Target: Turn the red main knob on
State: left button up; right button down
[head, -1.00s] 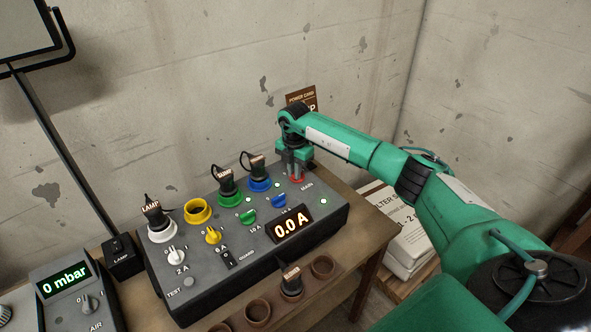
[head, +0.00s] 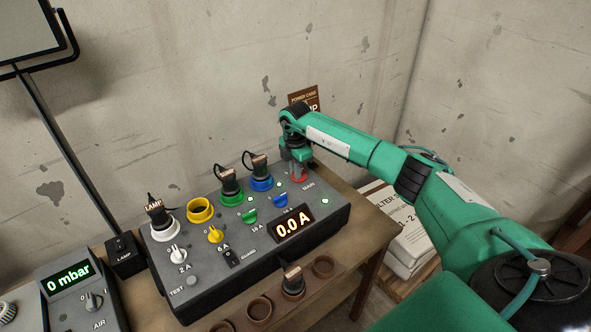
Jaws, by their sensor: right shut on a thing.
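The red main knob (head: 299,178) is at the far right end of the grey power box (head: 335,217), beside the word MAIN. My right gripper (head: 297,170) comes down on it from above and is shut on it. The fingers hide much of the knob, so its exact pointing direction is hard to tell. The amber display (head: 291,224) on the box reads 0.0 A. Small green lights glow on the box. My left gripper is not in view.
White, yellow, green and blue sockets line the box's back; the yellow socket (head: 201,210) is empty. Lower knobs stand in front. A plug rack (head: 259,308) stands before the box. An air unit (head: 75,290) reads 0 mbar at left. Paper sacks (head: 400,245) lie right of the table.

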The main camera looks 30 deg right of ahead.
jog(key=shift+r, duration=0.1)
jog(key=c, duration=1.5)
grip_release()
jog(key=shift+o, duration=0.2)
notch_tip(320, 180, up, 14)
jog(key=b, duration=0.3)
jog(key=shift+f, duration=0.2)
